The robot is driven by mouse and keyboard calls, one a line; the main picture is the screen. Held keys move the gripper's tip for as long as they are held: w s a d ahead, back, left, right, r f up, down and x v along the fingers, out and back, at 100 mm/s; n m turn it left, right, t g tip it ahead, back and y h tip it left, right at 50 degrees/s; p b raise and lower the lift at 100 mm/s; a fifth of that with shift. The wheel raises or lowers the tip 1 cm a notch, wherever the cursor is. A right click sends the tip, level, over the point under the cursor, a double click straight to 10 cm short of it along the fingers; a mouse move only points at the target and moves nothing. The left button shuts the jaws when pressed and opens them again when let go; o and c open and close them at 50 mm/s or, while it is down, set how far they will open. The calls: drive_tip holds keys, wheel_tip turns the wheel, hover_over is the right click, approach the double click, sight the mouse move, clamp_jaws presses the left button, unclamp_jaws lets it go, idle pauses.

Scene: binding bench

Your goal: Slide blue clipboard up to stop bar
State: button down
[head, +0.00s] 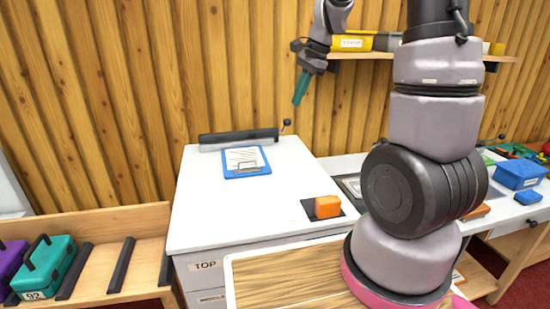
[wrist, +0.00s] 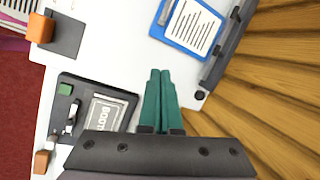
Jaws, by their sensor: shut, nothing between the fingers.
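The blue clipboard (head: 246,171) holds white printed paper under a metal clip and lies flat on the white bench top (head: 205,215). It also shows in the wrist view (wrist: 187,27), cut by the top edge. The dark stop bar (head: 238,139) stands along the back edge of the bench, behind the clipboard. In the wrist view the stop bar (wrist: 228,48) runs beside the clipboard; I cannot tell for certain whether they touch. My gripper (head: 298,101) has green fingers, is shut and empty, and is in the air above the bench, right of the clipboard. Its fingertips also show in the wrist view (wrist: 160,72).
An orange block (head: 328,206) sits on a dark pad at the bench's front right. A black knob (head: 286,124) stands at the bar's right end. A dark tray (wrist: 100,100) with a labelled card lies near my fingers. A teal case (head: 45,268) is at the lower left.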

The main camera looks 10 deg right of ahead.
sight(267, 164)
drive_tip(key=w+f+m, duration=0.1)
drive_tip(key=w+f, duration=0.1)
drive_tip(key=f, duration=0.5)
drive_tip(key=w+a+f+m+g, duration=0.1)
drive_tip(key=w+f, duration=0.1)
drive_tip(key=f, duration=0.6)
drive_tip(key=w+f+m+g, duration=0.1)
drive_tip(key=w+f+m, duration=0.1)
drive_tip(key=f, duration=0.6)
drive_tip(key=shift+w+a+h, duration=0.2)
drive_tip(key=shift+a+h, duration=0.1)
drive_tip(key=shift+a, duration=0.1)
drive_tip(key=a, duration=0.2)
drive_tip(key=shift+a+r, duration=0.2)
drive_tip(key=shift+a, duration=0.65)
drive_tip(key=shift+a, duration=1.15)
drive_tip(key=shift+d, duration=0.1)
